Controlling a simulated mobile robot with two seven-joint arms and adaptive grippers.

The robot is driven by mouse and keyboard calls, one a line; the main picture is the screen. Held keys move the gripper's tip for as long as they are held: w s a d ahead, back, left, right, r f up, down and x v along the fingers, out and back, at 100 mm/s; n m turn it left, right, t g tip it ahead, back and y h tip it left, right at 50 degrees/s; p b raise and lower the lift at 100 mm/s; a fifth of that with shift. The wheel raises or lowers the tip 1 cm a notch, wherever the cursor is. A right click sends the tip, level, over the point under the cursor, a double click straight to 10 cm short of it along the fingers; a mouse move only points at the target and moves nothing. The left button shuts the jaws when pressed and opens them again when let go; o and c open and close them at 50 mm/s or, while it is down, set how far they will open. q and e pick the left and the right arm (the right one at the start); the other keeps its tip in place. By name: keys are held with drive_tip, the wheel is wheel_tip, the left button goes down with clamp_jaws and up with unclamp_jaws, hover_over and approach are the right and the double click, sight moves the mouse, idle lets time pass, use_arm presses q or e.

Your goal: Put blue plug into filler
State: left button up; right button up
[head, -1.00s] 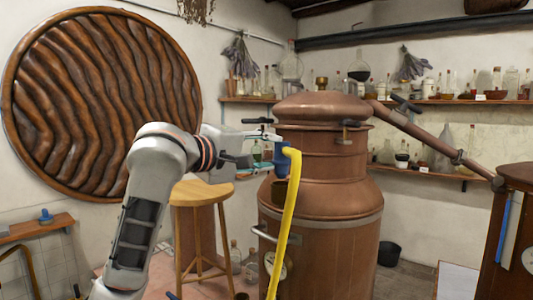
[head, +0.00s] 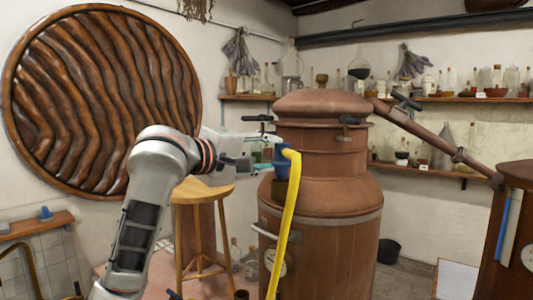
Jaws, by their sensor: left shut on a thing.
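The blue plug (head: 281,162) is at the top end of a yellow hose (head: 287,215). My left gripper (head: 270,152) reaches in from the left and is shut on the blue plug. The filler, a short dark copper spout (head: 279,189), sticks out from the front left of the copper still (head: 330,235). The plug is directly above the filler's mouth in the picture. Whether its lower end touches or enters the filler is hard to tell. The hose hides part of the filler's right side. My right gripper is not in view.
A wooden stool (head: 203,190) stands left of the still. Glass bottles (head: 251,265) stand on the floor between them. A dark wooden cabinet (head: 510,250) is at right.

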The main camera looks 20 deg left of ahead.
use_arm(q)
drive_tip(key=shift+f, duration=1.3)
idle(2.5)
drive_tip(key=shift+r, duration=0.1)
idle(0.5)
drive_tip(key=o, duration=1.3)
drive_tip(key=v, duration=1.2)
